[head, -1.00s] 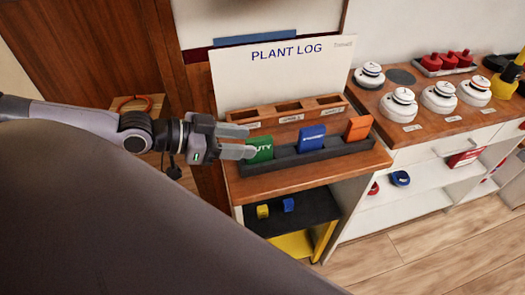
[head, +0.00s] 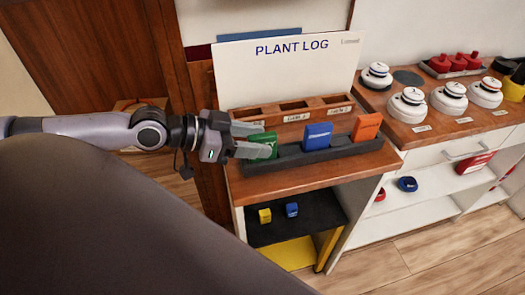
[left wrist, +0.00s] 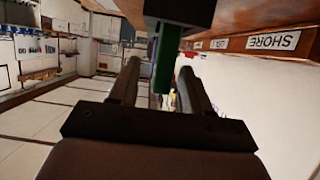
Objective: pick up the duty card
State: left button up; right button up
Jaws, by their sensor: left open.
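The green duty card (head: 266,139) stands upright at the left end of a dark rack (head: 338,144) on the wooden top. My left gripper (head: 264,140) comes in from the left with its fingers apart at the card, covering part of its face and lettering. In the left wrist view the green card (left wrist: 165,62) shows between the tips of my open left gripper (left wrist: 159,70). I cannot tell whether a finger touches it. My right gripper is not in view.
A blue card (head: 317,136) and an orange card (head: 366,127) stand in the same rack. A wooden tray with labelled compartments (head: 340,99) and the PLANT LOG board (head: 290,70) are behind. White knobbed devices (head: 408,103) stand on the counter at right.

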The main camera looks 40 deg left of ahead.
aim_at(276, 145)
pick_arm(q)
jog(key=shift+x, duration=2)
jog(key=shift+a+f, duration=0.1)
jog(key=shift+f, duration=0.1)
grip_shut()
